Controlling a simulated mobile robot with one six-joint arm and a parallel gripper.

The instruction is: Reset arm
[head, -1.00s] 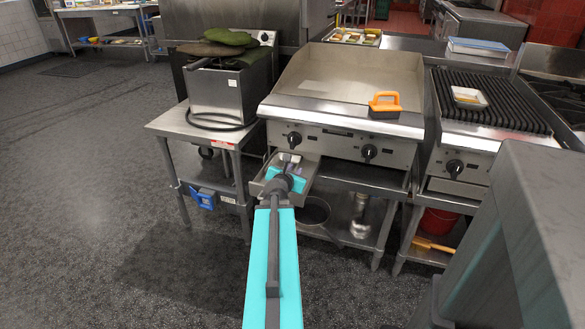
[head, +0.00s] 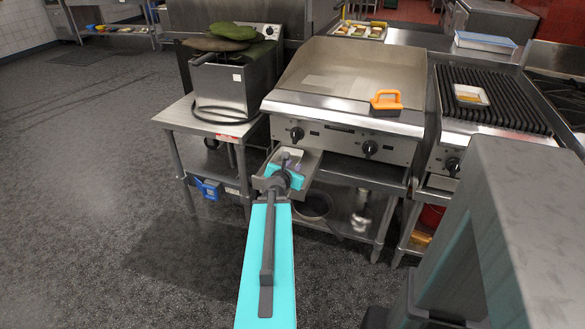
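My arm reaches forward from the bottom of the head view, a long turquoise link with dark joints. My gripper (head: 286,163) is at its far end, in front of the griddle (head: 335,75). It overlaps a small metal drawer or tray (head: 308,160) that juts out below the griddle's front edge. My wrist hides most of the fingers, so I cannot see whether they are open or shut, or whether they touch the tray.
A fryer (head: 220,88) with green and brown cloths on top stands on a steel table (head: 178,117) at the left. An orange-handled tool (head: 386,101) rests on the griddle. A grill (head: 490,101) with a small white dish (head: 470,95) is at the right. Open floor lies left.

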